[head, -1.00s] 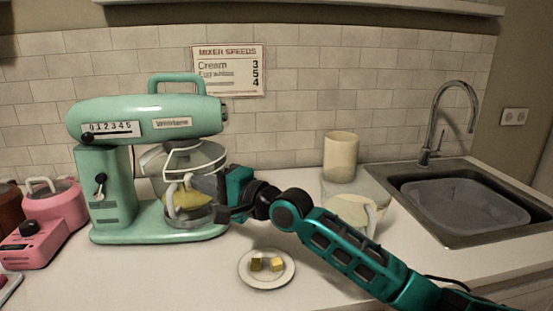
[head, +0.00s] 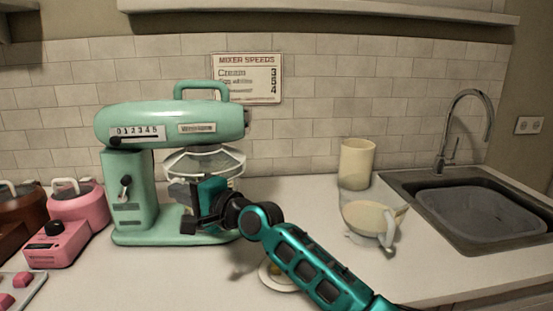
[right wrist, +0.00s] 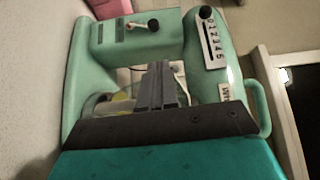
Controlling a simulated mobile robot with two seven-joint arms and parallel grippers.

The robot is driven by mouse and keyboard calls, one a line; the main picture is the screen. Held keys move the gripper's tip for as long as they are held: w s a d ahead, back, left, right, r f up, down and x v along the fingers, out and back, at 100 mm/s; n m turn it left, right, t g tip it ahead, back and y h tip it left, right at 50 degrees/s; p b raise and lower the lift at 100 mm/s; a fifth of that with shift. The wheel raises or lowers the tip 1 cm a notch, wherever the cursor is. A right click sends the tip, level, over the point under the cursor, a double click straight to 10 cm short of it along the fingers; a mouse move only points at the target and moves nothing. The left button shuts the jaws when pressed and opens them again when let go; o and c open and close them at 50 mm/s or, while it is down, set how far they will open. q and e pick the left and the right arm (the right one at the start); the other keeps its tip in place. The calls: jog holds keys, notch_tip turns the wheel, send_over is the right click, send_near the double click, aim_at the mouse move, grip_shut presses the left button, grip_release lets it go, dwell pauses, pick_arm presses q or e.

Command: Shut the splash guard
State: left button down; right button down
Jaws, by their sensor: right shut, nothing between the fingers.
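The mint-green stand mixer (head: 130,200) stands on the counter at left. Its clear splash guard (head: 208,161), with a pale rim, sits under the mixer head and looks roughly level around the bowl top. My right gripper (head: 183,194) is shut and empty, in front of the bowl and below the guard's front left. It hides most of the bowl; I cannot tell whether it touches the guard. In the right wrist view its closed fingers (right wrist: 158,87) point at the mixer between column and head, with part of the clear bowl or guard behind them. My left gripper is not in view.
A pink appliance (head: 77,212) stands left of the mixer. A small plate (head: 270,279) lies partly behind my right arm. A jug (head: 372,222) and a cream canister (head: 356,163) stand right of the mixer, before the sink (head: 470,210).

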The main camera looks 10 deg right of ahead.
jog(key=shift+w+a, duration=0.25)
jog(key=shift+a, duration=0.35)
jog(key=shift+w+a, duration=0.2)
jog(key=shift+a, duration=0.35)
jog(key=shift+s, duration=0.15)
